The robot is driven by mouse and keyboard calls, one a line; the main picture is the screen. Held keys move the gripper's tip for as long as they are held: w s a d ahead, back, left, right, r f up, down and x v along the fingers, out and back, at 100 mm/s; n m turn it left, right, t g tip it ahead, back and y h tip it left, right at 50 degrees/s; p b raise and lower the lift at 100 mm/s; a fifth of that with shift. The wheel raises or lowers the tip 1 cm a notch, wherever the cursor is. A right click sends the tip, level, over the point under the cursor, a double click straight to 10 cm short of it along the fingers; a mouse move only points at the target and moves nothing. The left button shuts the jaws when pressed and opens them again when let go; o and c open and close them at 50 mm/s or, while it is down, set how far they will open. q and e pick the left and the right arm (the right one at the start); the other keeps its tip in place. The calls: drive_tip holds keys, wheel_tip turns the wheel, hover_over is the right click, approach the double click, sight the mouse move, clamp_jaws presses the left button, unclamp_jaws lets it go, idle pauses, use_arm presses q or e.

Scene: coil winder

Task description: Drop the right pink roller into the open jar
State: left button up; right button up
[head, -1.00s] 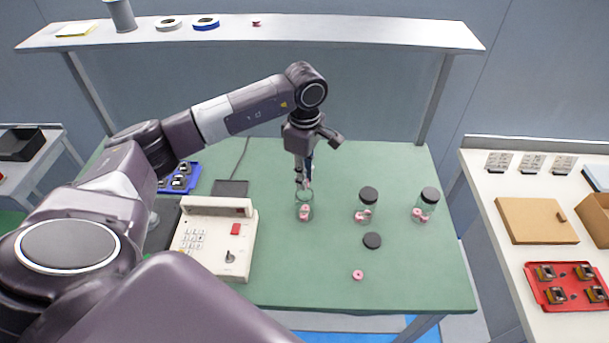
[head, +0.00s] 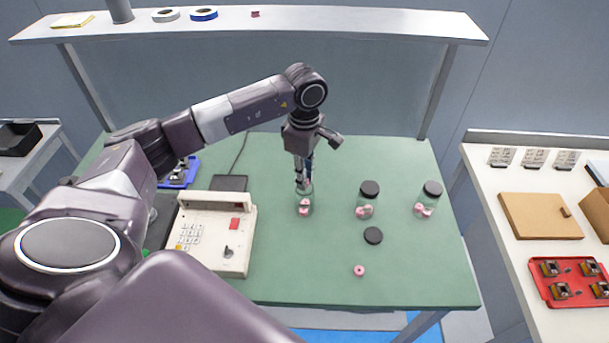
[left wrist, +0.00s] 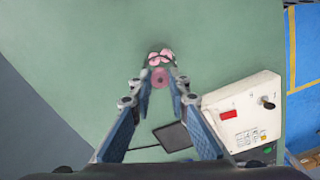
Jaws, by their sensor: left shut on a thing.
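My left gripper (head: 303,184) points down just above the open jar (head: 306,210). It is shut on a pink roller (left wrist: 160,78), which shows between the fingertips (left wrist: 161,84) in the left wrist view. The open jar is clear glass without a lid, and pink rollers (head: 304,209) lie inside it. In the left wrist view these rollers (left wrist: 160,57) show just beyond the held one. Another pink roller (head: 359,271) lies on the green table near the front. My right gripper is not in view.
Two jars with black lids, a middle one (head: 365,208) and a right one (head: 426,206), hold pink pieces. A loose black lid (head: 373,235) lies in front. A cream keypad machine (head: 213,235) stands left of the open jar. A shelf (head: 330,22) spans the back.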

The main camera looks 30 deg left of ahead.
use_arm(q)
drive_tip(key=o, duration=0.9)
drive_tip(key=shift+r, duration=0.4)
wheel_tip(320, 180, up, 11)
drive_tip(key=shift+r, duration=0.1)
idle(0.8)
